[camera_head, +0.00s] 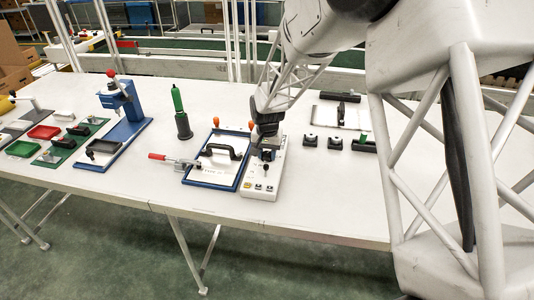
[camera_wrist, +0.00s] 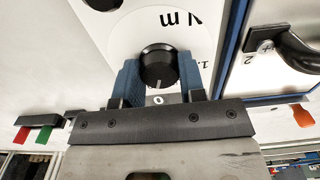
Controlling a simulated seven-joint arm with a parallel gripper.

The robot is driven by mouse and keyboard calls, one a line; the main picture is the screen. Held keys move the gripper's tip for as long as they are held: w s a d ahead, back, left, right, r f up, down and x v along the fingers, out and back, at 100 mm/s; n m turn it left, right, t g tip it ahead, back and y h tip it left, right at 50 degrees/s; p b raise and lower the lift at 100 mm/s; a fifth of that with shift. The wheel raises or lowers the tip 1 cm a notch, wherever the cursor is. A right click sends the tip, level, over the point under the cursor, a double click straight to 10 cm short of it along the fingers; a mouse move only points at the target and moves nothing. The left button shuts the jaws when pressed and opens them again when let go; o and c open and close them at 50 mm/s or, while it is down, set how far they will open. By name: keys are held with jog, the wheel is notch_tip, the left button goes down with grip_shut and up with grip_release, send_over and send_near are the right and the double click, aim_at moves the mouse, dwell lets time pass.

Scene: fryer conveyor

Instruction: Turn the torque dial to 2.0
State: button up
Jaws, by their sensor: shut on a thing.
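The torque dial (camera_wrist: 157,64) is a round black knob on a white scale marked "N m" in the wrist view. A "0" (camera_wrist: 158,100) shows at the near side of the scale and part of a "1." at its right. A small pale mark on the knob's rim faces the "0". My gripper (camera_wrist: 160,78) is shut on the dial, with one blue finger on each side. In the head view my gripper (camera_head: 265,143) is over the far part of the white control panel (camera_head: 262,186) and hides the dial.
A blue-framed board (camera_head: 213,186) with a black handle (camera_head: 222,151) and orange-tipped levers stands just left of the panel. A red-handled clamp (camera_head: 175,160) is further left. Several small black blocks (camera_head: 310,140) sit to the right. The table front is mostly clear.

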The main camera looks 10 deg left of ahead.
aim_at(267, 154)
jog(key=o, duration=0.9)
jog(key=shift+r, duration=0.1)
jog(key=shift+r, duration=3.85)
